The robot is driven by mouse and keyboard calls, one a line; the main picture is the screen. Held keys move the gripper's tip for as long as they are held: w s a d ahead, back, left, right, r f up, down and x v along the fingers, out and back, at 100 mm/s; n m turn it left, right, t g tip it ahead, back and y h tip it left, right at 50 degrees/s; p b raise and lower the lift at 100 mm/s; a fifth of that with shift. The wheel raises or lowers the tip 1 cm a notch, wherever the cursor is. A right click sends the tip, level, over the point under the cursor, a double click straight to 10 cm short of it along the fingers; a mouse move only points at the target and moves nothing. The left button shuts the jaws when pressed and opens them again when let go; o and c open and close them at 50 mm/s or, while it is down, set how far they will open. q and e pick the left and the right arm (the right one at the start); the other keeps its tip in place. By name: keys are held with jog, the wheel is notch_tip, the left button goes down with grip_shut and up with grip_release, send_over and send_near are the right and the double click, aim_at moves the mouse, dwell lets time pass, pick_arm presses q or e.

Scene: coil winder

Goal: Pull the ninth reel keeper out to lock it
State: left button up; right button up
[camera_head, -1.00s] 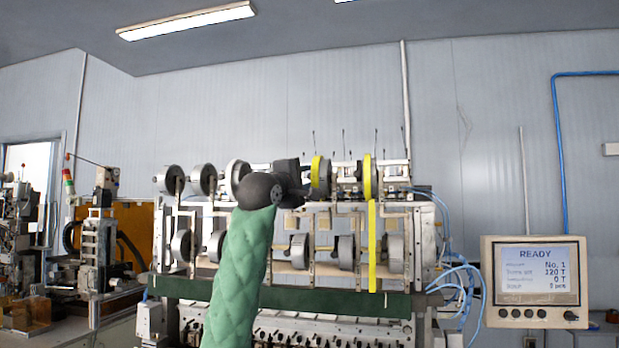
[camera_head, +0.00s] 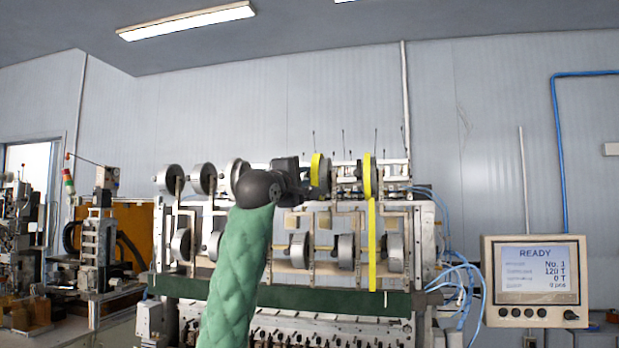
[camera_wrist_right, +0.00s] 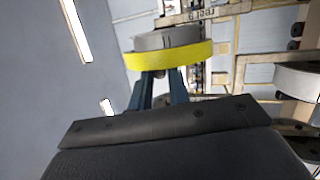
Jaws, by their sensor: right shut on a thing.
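The reel (camera_head: 317,172) with a yellow band sits in the upper row of the winder, just right of my right gripper (camera_head: 304,180). In the right wrist view the same reel (camera_wrist_right: 168,55) shows its yellow rim and grey face, beside a rail with an upside-down label that seems to read "reel 9" (camera_wrist_right: 200,15). My right gripper (camera_wrist_right: 161,88) has its two blue fingers reaching up to the reel, with their tips hidden behind the yellow rim. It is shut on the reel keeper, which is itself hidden. My left gripper is not in view.
Grey reels (camera_head: 203,179) stand to the left and in a lower row (camera_head: 346,252). A control screen (camera_head: 535,280) reading READY stands at the right.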

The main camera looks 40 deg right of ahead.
jog(key=shift+s+a+f+b, duration=0.1)
jog(key=shift+s+a+b, duration=0.2)
jog(key=shift+s+a, duration=0.1)
jog(key=shift+s+a, duration=0.1)
jog(key=shift+a, duration=0.05)
jog(key=shift+c, duration=0.2)
jog(key=o, duration=0.6)
jog(key=shift+s+a+r, duration=0.1)
jog(key=shift+a+r, duration=0.05)
jog(key=shift+r, duration=0.05)
jog(key=shift+f, duration=0.15)
jog(key=b+v, duration=0.1)
jog(key=v, duration=0.1)
jog(key=r+b+v, duration=0.1)
jog(key=v, duration=0.1)
jog(key=b+v, duration=0.1)
jog(key=v, duration=0.2)
jog(key=shift+a+r, duration=0.2)
jog(key=shift+r, duration=0.2)
